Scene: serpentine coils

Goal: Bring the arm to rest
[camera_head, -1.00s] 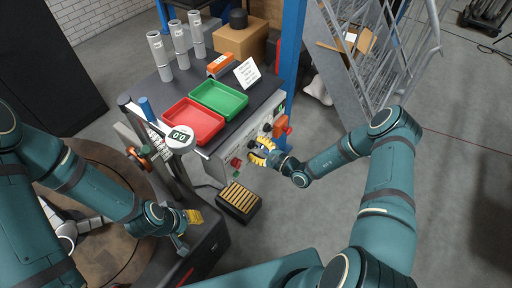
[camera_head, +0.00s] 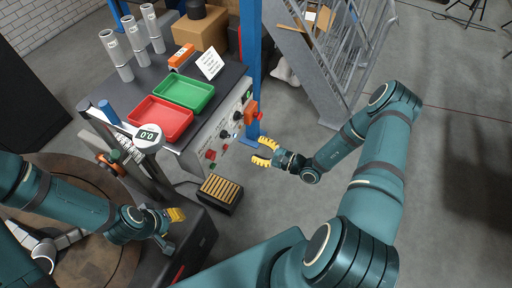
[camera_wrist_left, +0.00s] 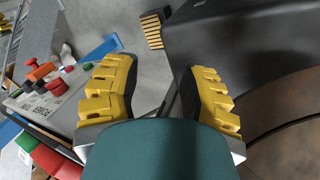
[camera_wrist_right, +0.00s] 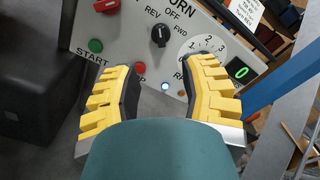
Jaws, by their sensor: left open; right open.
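My right gripper (camera_head: 266,152) is open and empty. It hangs in front of the control panel (camera_head: 226,125), apart from it, with its yellow fingers toward the panel. In the right wrist view the panel (camera_wrist_right: 128,38) shows a black knob marked OFF, REV and FWD, a dial, a green START button, red buttons, a lit lamp and a green display reading 0. My left gripper (camera_head: 174,228) is at the lower left, beside the round brown table. Its yellow fingers stand apart with nothing between them in the left wrist view (camera_wrist_left: 160,92).
A red tray (camera_head: 160,120) and a green tray (camera_head: 184,92) lie on the bench, with several grey cylinders (camera_head: 117,56) behind. A round gauge (camera_head: 148,137) stands near the left arm. A black pedal with yellow stripes (camera_head: 220,190) is on the floor.

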